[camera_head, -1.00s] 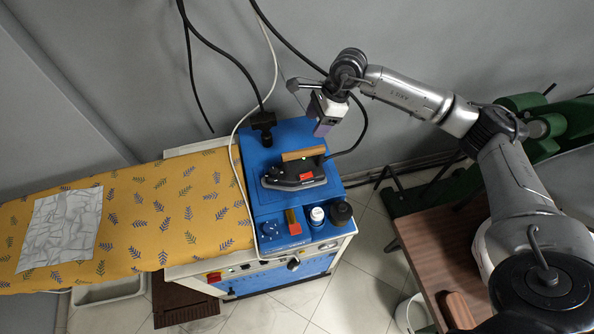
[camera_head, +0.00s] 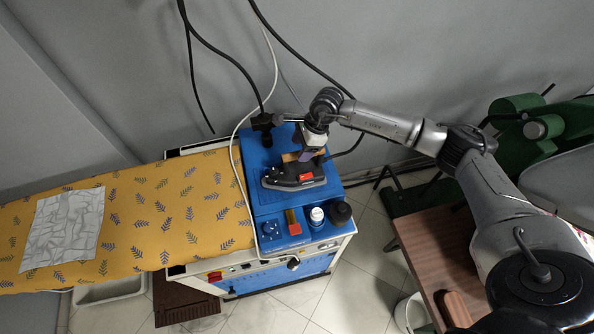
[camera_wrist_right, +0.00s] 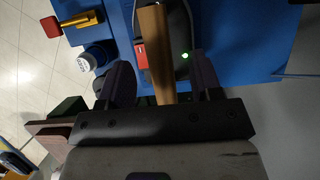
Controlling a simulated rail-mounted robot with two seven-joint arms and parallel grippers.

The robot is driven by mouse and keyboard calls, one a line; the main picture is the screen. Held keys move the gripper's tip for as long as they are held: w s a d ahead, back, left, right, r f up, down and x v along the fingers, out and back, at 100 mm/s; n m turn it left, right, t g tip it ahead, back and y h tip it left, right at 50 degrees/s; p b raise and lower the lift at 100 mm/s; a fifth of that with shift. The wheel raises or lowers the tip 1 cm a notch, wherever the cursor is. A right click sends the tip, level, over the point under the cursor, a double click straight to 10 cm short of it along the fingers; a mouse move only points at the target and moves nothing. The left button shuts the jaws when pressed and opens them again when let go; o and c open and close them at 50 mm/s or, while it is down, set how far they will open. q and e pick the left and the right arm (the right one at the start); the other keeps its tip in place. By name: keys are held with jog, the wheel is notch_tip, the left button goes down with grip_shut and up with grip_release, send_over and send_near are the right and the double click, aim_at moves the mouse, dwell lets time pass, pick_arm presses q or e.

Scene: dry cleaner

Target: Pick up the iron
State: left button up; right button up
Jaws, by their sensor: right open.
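The iron (camera_head: 294,176) sits on the blue top of the ironing unit. It has a dark body, a red label and a wooden handle. In the right wrist view the wooden handle (camera_wrist_right: 153,50) runs between the two fingers of my right gripper (camera_wrist_right: 166,85), with the dark iron body beyond it. The gripper is open, one finger on each side of the handle, with gaps showing. In the head view my right gripper (camera_head: 307,155) is over the iron and hides much of its handle. My left gripper is not in view.
A blue ironing unit (camera_head: 256,165) holds a white-capped bottle (camera_head: 316,215), a black-capped container (camera_head: 339,212) and a red and yellow item (camera_head: 293,222) in front of the iron. A patterned ironing board (camera_head: 150,215) with a grey cloth (camera_head: 62,230) extends left. Cables hang behind.

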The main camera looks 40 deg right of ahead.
aim_at(297, 153)
jog(key=x, duration=0.3)
jog(key=shift+a+f, duration=0.25)
grip_shut()
jog(key=shift+r, duration=0.1)
dwell(1.0)
jog(key=shift+r, duration=0.2)
